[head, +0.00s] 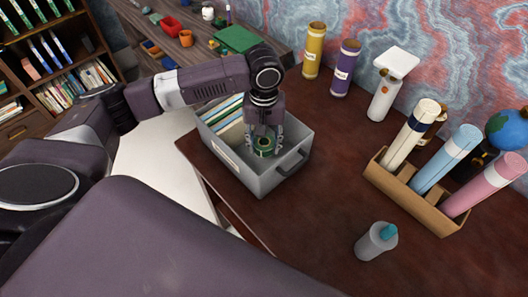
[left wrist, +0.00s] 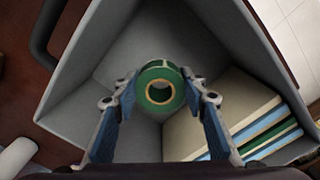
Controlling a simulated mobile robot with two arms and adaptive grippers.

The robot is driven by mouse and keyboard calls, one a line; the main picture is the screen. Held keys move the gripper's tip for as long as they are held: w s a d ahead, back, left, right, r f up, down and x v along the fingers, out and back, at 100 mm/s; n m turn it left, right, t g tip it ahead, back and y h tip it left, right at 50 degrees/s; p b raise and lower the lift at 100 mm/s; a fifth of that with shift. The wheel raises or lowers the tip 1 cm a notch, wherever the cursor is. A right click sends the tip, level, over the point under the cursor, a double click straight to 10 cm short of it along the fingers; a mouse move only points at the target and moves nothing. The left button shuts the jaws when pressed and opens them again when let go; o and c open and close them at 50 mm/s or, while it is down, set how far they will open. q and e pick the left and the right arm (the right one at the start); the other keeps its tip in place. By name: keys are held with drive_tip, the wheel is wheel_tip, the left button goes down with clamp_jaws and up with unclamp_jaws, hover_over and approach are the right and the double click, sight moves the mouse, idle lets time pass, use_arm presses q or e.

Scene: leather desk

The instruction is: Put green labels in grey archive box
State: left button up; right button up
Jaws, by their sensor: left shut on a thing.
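The green labels (head: 264,146) are a green roll with a pale core. My left gripper (head: 264,143) points down into the grey archive box (head: 269,181) and is shut on the roll. In the left wrist view the green labels (left wrist: 158,70) sit between the two fingertips of my left gripper (left wrist: 160,93), within the walls of the grey archive box (left wrist: 92,62). I cannot tell whether the roll touches the box floor. My right gripper is not in view.
Folders (head: 225,119) fill the left part of the box. Yellow (head: 313,50) and purple (head: 345,68) canisters stand behind.

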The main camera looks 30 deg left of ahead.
sight(264, 160)
use_arm(q)
drive_tip(key=shift+f, duration=2.25)
drive_tip(key=shift+f, duration=0.1)
drive_tip(key=o, duration=1.1)
drive_tip(key=shift+o, duration=0.2)
wheel_tip(264, 160, up, 12)
drive_tip(key=shift+b, duration=0.4)
